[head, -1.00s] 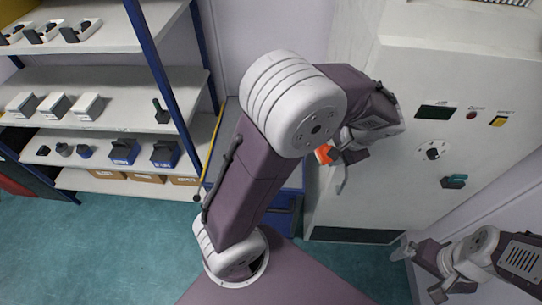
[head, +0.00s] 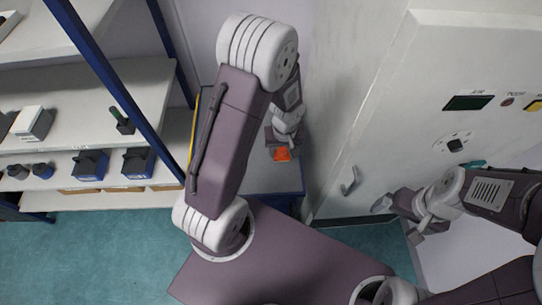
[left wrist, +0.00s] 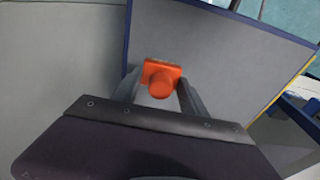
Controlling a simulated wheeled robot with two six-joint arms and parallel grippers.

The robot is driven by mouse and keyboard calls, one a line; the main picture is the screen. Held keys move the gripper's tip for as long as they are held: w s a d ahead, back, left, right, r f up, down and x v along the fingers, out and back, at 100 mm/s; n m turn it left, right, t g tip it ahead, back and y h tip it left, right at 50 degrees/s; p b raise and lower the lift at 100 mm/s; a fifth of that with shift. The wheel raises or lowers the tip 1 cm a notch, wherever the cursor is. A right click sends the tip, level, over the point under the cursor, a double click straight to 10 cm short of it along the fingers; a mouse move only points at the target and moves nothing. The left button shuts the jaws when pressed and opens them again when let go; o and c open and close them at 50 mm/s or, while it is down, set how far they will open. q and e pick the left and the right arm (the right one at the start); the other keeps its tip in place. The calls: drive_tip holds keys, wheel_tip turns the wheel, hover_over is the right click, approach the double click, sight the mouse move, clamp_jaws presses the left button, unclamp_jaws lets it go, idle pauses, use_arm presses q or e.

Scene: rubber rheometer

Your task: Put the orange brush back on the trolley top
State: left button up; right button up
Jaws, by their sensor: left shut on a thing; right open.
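The orange brush (head: 282,155) is held by my left gripper (head: 281,145), in the middle of the head view. In the left wrist view the brush (left wrist: 162,79) sits between the two fingers of the left gripper (left wrist: 160,90), which are shut on it. The grey trolley top (left wrist: 215,50) with its blue rim lies beyond the brush in that view. The trolley top (head: 255,178) also shows in the head view behind my left arm. I cannot tell whether the brush touches it. My right gripper (head: 395,212) is open and empty in front of the machine.
A large white cabinet machine (head: 385,120) with a door handle (head: 349,181) stands right of the trolley. A blue-posted shelf rack (head: 75,105) with boxes and a green-handled tool (head: 122,121) stands at the left. The teal floor (head: 90,250) is clear at the lower left.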

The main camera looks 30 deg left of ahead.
use_arm(q)
drive_tip(key=a, duration=0.1)
drive_tip(key=a+f, duration=0.2)
drive_tip(key=shift+s+a, duration=0.1)
drive_tip(key=shift+s, duration=0.15)
drive_tip(key=shift+s+a+f, duration=0.1)
drive_tip(key=shift+a+f, duration=0.05)
drive_tip(key=shift+a, duration=0.05)
wheel_tip(320, 180, down, 3)
drive_tip(key=b, duration=0.2)
drive_tip(key=shift+s+d+f+b, duration=0.1)
drive_tip(key=shift+f+b, duration=0.1)
drive_tip(key=shift+b, duration=0.15)
drive_tip(key=shift+f, duration=0.35)
drive_tip(key=shift+r, duration=0.1)
drive_tip(key=shift+c, duration=0.6)
drive_tip(key=o, duration=1.3)
